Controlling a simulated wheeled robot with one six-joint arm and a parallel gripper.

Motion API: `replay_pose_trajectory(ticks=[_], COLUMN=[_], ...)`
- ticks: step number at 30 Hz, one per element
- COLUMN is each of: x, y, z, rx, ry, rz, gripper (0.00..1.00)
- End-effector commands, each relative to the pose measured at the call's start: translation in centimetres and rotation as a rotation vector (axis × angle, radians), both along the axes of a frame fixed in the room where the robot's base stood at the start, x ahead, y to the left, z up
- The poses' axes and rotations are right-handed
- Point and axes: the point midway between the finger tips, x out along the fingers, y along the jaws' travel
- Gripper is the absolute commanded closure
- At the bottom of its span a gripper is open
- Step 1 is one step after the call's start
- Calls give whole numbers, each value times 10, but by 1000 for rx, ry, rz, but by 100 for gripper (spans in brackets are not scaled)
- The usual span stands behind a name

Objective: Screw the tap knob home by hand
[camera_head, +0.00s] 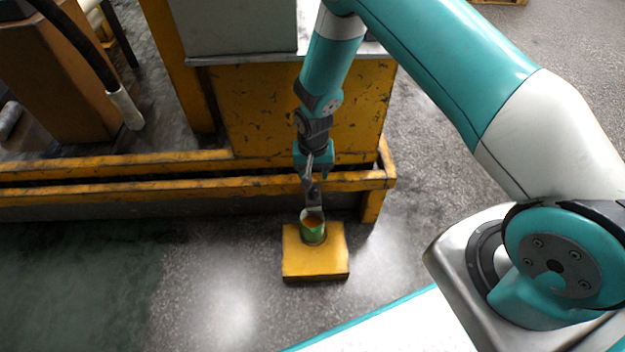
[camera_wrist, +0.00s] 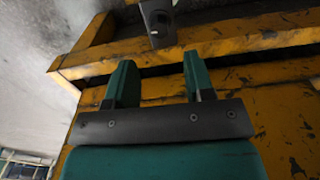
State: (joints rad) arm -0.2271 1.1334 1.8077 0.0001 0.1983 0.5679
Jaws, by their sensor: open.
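A dark grey metal fitting (camera_wrist: 158,30) with a small round end is at the top of the wrist view, by the yellow rail. I take it for the tap; its knob is too small to tell apart. It also shows in the head view (camera_head: 314,198), just above a green cup. My gripper (camera_wrist: 160,75) has two teal fingers spread apart with nothing between them. The fitting lies beyond the fingertips, roughly in line with the gap. In the head view my gripper (camera_head: 309,172) points down, close above the fitting; whether they touch cannot be told.
The green cup (camera_head: 313,234), orange inside, stands on a yellow block (camera_head: 316,265) on the floor. A yellow frame rail (camera_head: 150,187) runs left, with a yellow machine panel (camera_head: 255,115) behind. A black hose (camera_head: 85,45) hangs at upper left. Floor at front left is clear.

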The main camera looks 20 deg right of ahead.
Motion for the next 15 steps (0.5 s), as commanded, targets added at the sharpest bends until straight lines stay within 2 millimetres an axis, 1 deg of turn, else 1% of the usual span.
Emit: replay_pose_trajectory(ticks=[1, 6, 10, 12, 15], x=[0, 1, 0, 0, 0], y=[0, 0, 0, 0, 0], z=[20, 59, 80, 87, 93], rx=[0, 1, 0, 0, 0], ry=[-2, -3, -2, -2, -2], rz=[0, 0, 0, 0, 0], gripper=[52, 52, 52, 52, 52])
